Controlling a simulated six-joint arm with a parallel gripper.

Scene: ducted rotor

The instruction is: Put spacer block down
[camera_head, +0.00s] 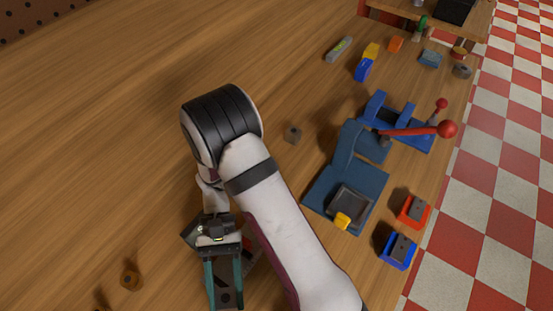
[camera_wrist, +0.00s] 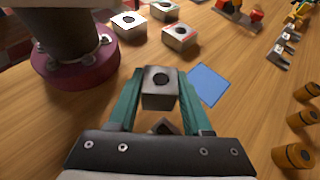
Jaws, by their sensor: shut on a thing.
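A grey spacer block (camera_wrist: 160,88) with a dark round hole in its top sits between the teal fingers of my gripper (camera_wrist: 160,92) in the wrist view. My gripper is shut on it. Whether the block touches the table is not clear. A flat blue square (camera_wrist: 208,84) lies on the table just right of the right finger. In the head view my gripper (camera_head: 225,298) is at the bottom, left of my forearm, with the block (camera_head: 225,297) dark between its fingers.
Several similar blocks (camera_wrist: 180,36) stand beyond the gripper. The left table is largely clear.

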